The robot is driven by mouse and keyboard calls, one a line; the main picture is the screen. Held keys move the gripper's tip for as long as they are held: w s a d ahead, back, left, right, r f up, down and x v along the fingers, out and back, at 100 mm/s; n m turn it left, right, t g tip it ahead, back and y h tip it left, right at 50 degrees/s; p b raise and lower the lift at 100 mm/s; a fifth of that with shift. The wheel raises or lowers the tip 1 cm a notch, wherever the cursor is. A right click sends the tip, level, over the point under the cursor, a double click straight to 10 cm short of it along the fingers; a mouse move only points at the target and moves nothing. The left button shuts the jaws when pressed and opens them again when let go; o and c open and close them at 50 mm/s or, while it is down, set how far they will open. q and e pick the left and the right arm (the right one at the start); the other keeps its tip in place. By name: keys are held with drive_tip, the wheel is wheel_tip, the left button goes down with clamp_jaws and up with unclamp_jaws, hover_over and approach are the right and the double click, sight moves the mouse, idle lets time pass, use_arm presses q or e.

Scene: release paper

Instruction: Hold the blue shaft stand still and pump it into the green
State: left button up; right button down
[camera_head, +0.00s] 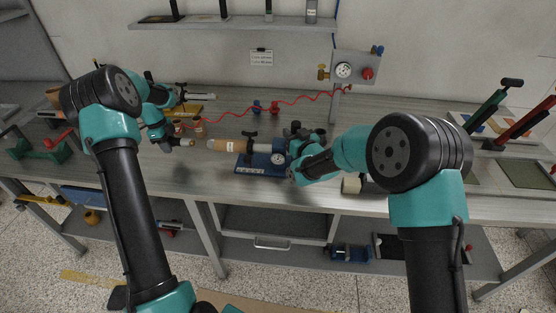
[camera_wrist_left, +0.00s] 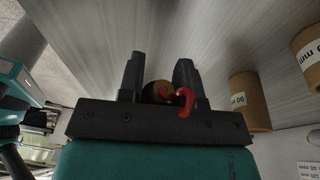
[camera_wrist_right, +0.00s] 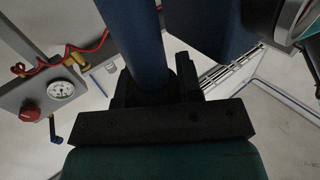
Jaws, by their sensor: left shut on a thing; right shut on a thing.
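The blue shaft stand (camera_head: 262,166) sits on the bench, with a small white gauge (camera_head: 277,159) on its right side and a tan roll (camera_head: 228,146) reaching out to its left. My right gripper (camera_head: 292,148) is at the stand's right end, shut on a blue cylindrical part (camera_wrist_right: 140,35) in the right wrist view. My left gripper (camera_head: 186,142) is left of the tan roll, apart from it. It is shut on a small brass-and-red fitting (camera_wrist_left: 162,93), largely hidden by the fingers. The gauge readings are too small to tell.
A red coiled hose (camera_head: 225,112) runs along the back from a panel (camera_head: 356,68) with a gauge and red knob. Tan cores (camera_head: 199,127) stand behind my left gripper. Red and blue fittings (camera_head: 265,106) lie behind the stand. Green and red tools are at the right.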

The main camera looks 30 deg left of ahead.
drive_tip(key=c, duration=1.2)
unclamp_jaws()
drive_tip(key=shift+r, duration=0.1)
drive_tip(key=o, duration=0.5)
drive_tip(key=v, duration=1.2)
use_arm(q)
drive_tip(key=shift+w+r, duration=0.1)
